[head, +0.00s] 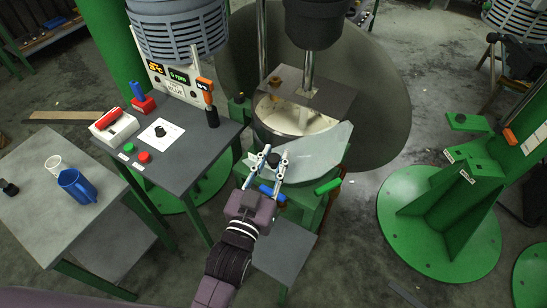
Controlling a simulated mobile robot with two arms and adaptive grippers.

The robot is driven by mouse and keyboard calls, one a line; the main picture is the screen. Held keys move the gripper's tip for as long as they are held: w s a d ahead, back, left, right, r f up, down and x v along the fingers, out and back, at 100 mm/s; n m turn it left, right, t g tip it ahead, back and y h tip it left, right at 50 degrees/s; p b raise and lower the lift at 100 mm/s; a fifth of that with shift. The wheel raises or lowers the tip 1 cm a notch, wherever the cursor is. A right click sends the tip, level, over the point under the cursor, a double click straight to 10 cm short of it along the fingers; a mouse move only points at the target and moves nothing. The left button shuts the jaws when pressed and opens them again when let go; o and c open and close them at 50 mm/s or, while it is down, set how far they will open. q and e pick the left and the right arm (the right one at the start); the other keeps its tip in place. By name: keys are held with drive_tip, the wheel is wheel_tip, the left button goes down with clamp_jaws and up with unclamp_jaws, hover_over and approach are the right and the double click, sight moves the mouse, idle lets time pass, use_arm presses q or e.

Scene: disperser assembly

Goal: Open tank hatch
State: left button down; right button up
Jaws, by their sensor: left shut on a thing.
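The tank (263,139) stands below the mixer shaft. Its hatch is a grey, half-round plate (318,153) at the tank's near side. A pale, cream-coloured interior (298,122) shows between the hatch and the fixed dark rear cover (322,99), so the hatch does not fully cover the top. My left gripper (269,160) is at the hatch's near left part, with its fingers on either side of a small dark knob (273,159) and shut on it. The fingers partly hide the knob and the plate's edge. My right gripper is not in view.
A control table (190,160) with buttons and displays stands left of the tank. A blue handle (271,193) and a green handle (328,186) stick out below the hatch.

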use_arm(q)
drive_tip(key=c, duration=1.7)
unclamp_jaws()
drive_tip(key=shift+r, duration=0.1)
drive_tip(key=shift+o, duration=0.2)
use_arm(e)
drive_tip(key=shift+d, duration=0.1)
use_arm(q)
drive_tip(key=v, duration=1.2)
